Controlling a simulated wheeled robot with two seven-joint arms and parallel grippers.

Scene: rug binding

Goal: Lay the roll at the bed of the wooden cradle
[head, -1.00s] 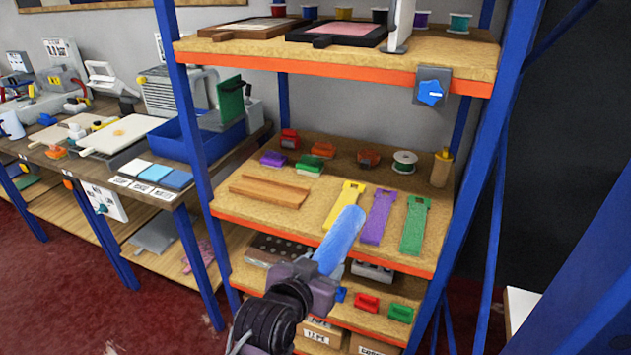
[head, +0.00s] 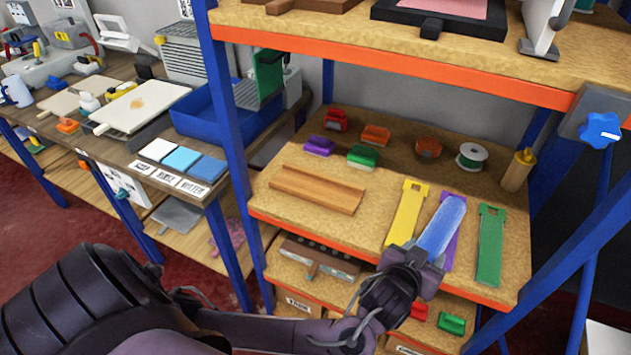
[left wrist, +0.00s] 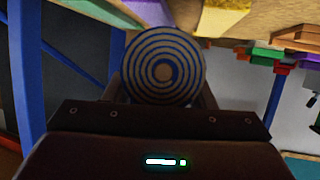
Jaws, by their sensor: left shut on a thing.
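The blue roll (head: 442,226) is held by my left gripper (head: 420,258), which is shut on its near end. In the head view the roll tilts up and away, overlapping the purple strap at the shelf's front. Whether it touches the shelf I cannot tell. In the left wrist view the roll (left wrist: 164,68) shows its round end with blue and tan spiral layers. The wooden cradle (head: 318,188), a long brown block, lies on the middle shelf, left of the roll and apart from it. It looks empty. My right gripper is not in view.
A yellow strap (head: 407,214) and a green strap (head: 490,247) flank the roll. Small coloured clips, a white spool (head: 472,156) and a wooden peg (head: 517,170) stand behind. Blue posts and the upper shelf's orange edge (head: 390,68) bound the space.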

